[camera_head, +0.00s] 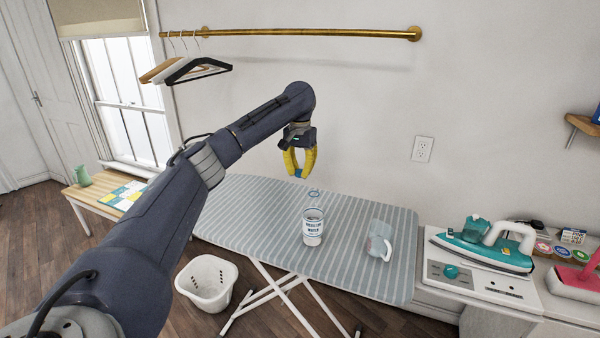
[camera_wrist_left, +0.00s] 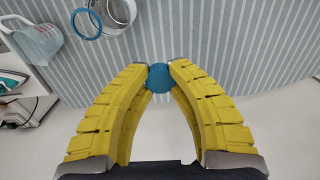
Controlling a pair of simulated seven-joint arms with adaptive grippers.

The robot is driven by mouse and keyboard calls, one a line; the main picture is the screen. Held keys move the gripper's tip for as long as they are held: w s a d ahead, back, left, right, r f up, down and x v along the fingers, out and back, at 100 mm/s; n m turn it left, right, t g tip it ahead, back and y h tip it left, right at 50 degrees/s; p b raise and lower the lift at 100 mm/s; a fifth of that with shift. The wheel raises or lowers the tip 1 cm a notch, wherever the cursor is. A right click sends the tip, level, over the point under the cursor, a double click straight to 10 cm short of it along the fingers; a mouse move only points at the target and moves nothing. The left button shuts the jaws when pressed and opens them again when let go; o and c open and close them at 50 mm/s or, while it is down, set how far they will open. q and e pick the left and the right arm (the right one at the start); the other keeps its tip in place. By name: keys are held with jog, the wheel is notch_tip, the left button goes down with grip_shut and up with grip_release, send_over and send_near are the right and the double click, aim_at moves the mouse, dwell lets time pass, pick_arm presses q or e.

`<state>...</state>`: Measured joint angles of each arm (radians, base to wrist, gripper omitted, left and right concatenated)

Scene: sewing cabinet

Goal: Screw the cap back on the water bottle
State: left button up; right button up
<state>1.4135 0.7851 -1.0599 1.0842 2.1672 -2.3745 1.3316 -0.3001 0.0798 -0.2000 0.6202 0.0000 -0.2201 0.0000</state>
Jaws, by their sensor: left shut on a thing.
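The water bottle (camera_head: 313,230) stands upright on the ironing board, with a white label bearing dark lettering. A blue ring (camera_head: 314,193) shows just above the label; it looks like the bottle's open mouth, though I cannot tell for certain. In the left wrist view the bottle (camera_wrist_left: 120,14) is cut off by the top edge, with the blue ring (camera_wrist_left: 88,24) beside it. My left gripper (camera_head: 298,174) is shut on the small round blue cap (camera_wrist_left: 160,78), pinched at the fingertips. It hangs above the board, slightly left of and apart from the bottle. My right gripper is out of view.
The ironing board (camera_head: 250,210) is largely clear. A translucent jug (camera_head: 379,242) stands right of the bottle. A teal iron (camera_head: 485,247) sits further right on the cabinet. A white basket (camera_head: 207,282) is on the floor. A brass rail (camera_head: 300,33) with hangers is on the wall.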

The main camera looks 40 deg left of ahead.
pick_arm(q)
jog(key=shift+d, duration=0.1)
jog(key=s+d+m, duration=0.2)
jog(key=s+d, duration=0.1)
jog(key=d, duration=1.3)
jog(key=s+d+f, duration=0.5)
jog(key=s+d, duration=0.1)
jog(key=s, duration=0.5)
jog(key=s+d+f, duration=0.6)
jog(key=s, duration=0.5)
jog(key=shift+f, duration=0.15)
jog(key=shift+d, duration=0.1)
